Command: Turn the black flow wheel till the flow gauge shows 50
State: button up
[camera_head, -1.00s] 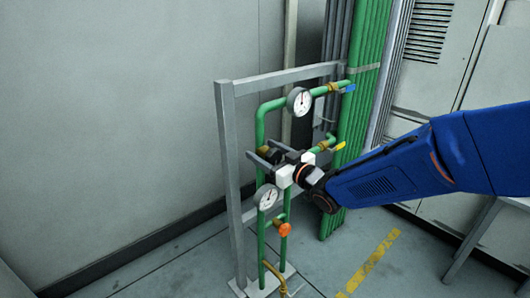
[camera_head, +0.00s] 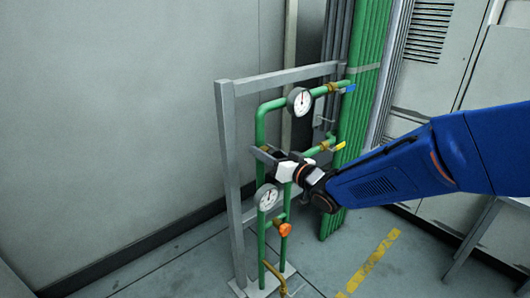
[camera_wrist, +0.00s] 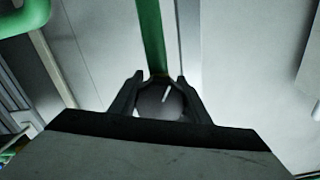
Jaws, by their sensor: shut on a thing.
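My gripper (camera_head: 262,158) is at the middle of the green pipe stand in the head view. In the wrist view its two fingers (camera_wrist: 160,95) are shut on the black flow wheel (camera_wrist: 160,104), one on each side, with a pale mark on the wheel's face. In the head view the wheel is mostly hidden by my gripper. A lower round gauge (camera_head: 267,197) and an upper round gauge (camera_head: 300,101) have white faces. The upper needle points about straight up. The lower needle and the gauge numbers are too small to read.
A grey frame (camera_head: 231,170) carries the pipes. An orange knob (camera_head: 285,230) sits below my gripper, a yellow-handled valve (camera_head: 339,147) and a blue-handled valve (camera_head: 349,89) to its right. Green vertical pipes (camera_head: 362,110) stand behind. Floor at the left is free.

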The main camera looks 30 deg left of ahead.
jog(key=o, duration=1)
jog(key=shift+o, duration=0.2)
jog(key=v, duration=1.7)
jog(key=shift+d, duration=0.25)
jog(key=shift+s, duration=0.1)
